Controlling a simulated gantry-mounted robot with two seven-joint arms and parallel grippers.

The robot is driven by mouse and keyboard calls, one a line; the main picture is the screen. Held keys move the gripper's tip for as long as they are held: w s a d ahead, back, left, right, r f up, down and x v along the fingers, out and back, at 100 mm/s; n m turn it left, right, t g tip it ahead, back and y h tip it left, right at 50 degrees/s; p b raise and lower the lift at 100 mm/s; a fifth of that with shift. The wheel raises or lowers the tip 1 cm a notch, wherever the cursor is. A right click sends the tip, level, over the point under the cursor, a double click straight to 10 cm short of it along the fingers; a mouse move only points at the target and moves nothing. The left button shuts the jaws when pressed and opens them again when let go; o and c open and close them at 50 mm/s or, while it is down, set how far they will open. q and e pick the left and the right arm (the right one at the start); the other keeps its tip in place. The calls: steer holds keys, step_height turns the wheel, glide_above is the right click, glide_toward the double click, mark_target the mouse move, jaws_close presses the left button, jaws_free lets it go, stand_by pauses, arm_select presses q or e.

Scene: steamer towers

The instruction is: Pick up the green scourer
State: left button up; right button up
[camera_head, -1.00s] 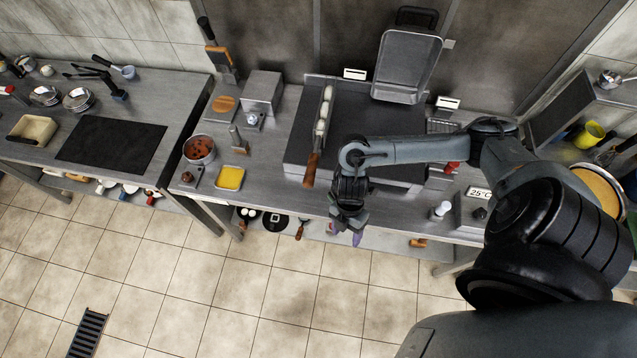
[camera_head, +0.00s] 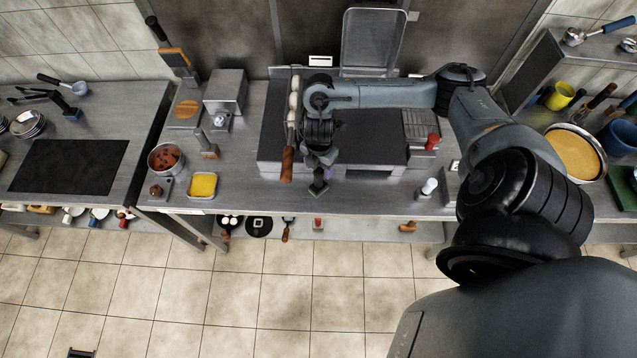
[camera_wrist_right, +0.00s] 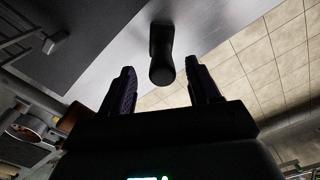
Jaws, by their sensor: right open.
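My right gripper (camera_head: 321,170) is above the scourer in the head view. In the wrist view its two purplish fingers (camera_wrist_right: 162,88) are apart and the handle's rounded end lies between and ahead of them, not clasped. My left gripper is not in view.
A dark griddle (camera_head: 367,143) lies behind the gripper, with a wooden-handled rack of white balls (camera_head: 293,115) to its left. A white-topped shaker (camera_head: 428,187) stands to the right. A yellow-filled tray (camera_head: 202,185) and a pot (camera_head: 166,159) are left. The counter's front edge is close.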

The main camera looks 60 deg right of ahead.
mark_target(319, 181)
steer(key=f, duration=0.4)
steer(key=shift+s+a, duration=0.1)
steer(key=shift+a, duration=0.25)
steer(key=shift+f, duration=0.6)
jaws_close()
